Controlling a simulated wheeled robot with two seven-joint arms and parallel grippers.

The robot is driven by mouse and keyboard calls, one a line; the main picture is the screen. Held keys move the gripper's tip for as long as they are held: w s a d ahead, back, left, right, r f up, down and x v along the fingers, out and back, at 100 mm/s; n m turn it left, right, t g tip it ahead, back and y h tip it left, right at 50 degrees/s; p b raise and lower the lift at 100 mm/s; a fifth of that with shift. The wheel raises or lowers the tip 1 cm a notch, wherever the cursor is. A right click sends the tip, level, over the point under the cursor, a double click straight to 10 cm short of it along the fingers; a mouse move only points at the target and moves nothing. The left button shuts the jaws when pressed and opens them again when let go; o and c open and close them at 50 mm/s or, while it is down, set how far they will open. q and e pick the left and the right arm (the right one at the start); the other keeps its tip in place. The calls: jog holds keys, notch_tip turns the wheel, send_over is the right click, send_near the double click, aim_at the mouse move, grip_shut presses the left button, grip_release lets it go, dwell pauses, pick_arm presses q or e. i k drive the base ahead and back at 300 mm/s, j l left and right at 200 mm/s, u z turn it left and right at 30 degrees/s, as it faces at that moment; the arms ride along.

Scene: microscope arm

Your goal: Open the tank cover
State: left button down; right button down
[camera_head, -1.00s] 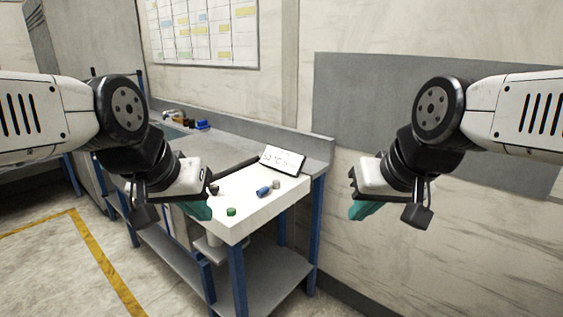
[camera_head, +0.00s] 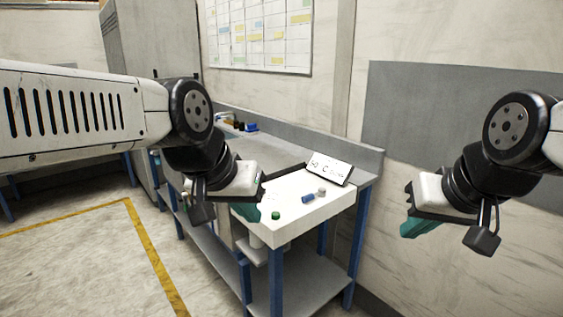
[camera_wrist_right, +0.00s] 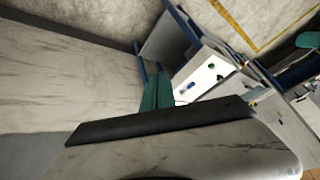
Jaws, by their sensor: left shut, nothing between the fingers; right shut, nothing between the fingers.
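A white box-shaped unit (camera_head: 312,211), which seems to be the tank, stands at the near end of the bench. On its top are a green cap (camera_head: 276,215), a blue piece (camera_head: 308,198) and a small grey piece (camera_head: 321,191). I cannot tell which part is the cover. My left gripper (camera_head: 246,212) has teal fingers and is shut and empty, overlapping the unit's left side in the picture. My right gripper (camera_head: 417,228) is shut and empty, apart to the right of the unit. Its teal fingers also show in the right wrist view (camera_wrist_right: 156,92).
A tilted white display panel (camera_head: 329,168) stands at the unit's back. The bench (camera_head: 370,160) has blue legs and a lower shelf (camera_head: 312,290). Small items (camera_head: 238,124) lie at its far end. A wall is behind; open floor (camera_head: 75,255) with a yellow line lies left.

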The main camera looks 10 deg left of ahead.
aim_at(272, 161)
jog(key=i+j+z, duration=0.1)
jog(key=i+j, duration=0.15)
jog(key=j, duration=0.25)
jog(key=i+j+z, duration=0.1)
jog(key=j, duration=0.4)
jog(key=i+j+z, duration=0.1)
jog(key=i+j, duration=0.2)
jog(key=j, duration=0.25)
jog(key=i+j, duration=0.2)
jog(key=j, duration=0.35)
jog(key=i+j+z, duration=0.15)
jog(key=j, duration=0.4)
jog(key=i+j+z, duration=0.1)
jog(key=j, duration=0.45)
jog(key=i+j+z, duration=0.1)
jog(key=i+j, duration=0.15)
jog(key=j, duration=0.35)
jog(key=i+j+z, duration=0.1)
jog(key=j, duration=0.5)
